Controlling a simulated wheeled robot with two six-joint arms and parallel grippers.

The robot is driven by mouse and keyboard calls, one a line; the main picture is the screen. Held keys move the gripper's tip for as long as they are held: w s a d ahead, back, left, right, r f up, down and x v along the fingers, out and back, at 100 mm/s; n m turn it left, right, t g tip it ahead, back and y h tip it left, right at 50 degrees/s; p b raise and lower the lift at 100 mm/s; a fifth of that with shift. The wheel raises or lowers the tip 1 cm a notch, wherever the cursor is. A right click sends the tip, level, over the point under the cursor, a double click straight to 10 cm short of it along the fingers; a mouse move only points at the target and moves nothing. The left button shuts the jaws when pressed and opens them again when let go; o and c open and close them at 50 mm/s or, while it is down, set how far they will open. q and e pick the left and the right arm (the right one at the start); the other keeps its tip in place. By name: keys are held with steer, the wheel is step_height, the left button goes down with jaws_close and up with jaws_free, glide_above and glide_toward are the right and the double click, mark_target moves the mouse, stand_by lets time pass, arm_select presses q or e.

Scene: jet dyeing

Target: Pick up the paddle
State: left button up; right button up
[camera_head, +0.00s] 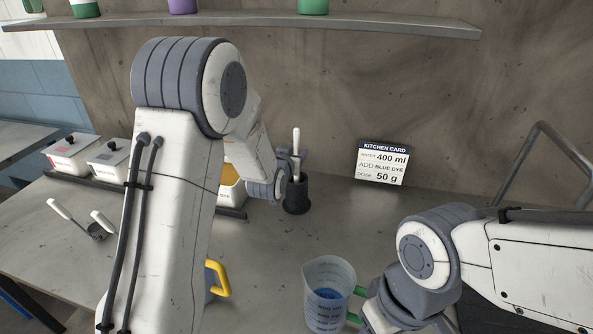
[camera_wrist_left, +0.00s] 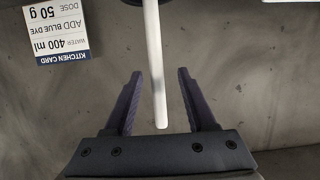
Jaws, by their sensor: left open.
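The paddle (camera_head: 296,141) stands upright in a dark holder (camera_head: 297,197) on the worktop; only its white handle shows and its lower end is hidden in the holder. My left gripper (camera_head: 290,160) is at the handle. In the left wrist view the white handle of the paddle (camera_wrist_left: 158,95) runs between the two open fingers of the left gripper (camera_wrist_left: 159,74), with a gap on each side. My right gripper (camera_head: 362,306) is at the green handle of a clear measuring jug (camera_head: 329,272) with blue contents; its fingers are not clear.
A kitchen card (camera_head: 383,162) leans at the wall, right of the holder. Lidded white bins (camera_head: 72,153) stand at the left. White-handled scoops (camera_head: 96,231) and a yellow-handled jug (camera_head: 218,279) are on the worktop. A shelf (camera_head: 270,19) runs above.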

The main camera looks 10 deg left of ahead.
arm_select(q)
steer(key=x, duration=0.1)
steer(key=p+x, duration=0.1)
steer(key=x, duration=0.1)
steer(key=p+x, duration=0.1)
steer(key=shift+w+d+r, duration=0.15)
steer(key=shift+w+r, duration=0.1)
steer(key=shift+w+f, duration=0.2)
steer(key=shift+w, duration=0.1)
steer(key=shift+c, duration=0.3)
jaws_close()
stand_by(0.7)
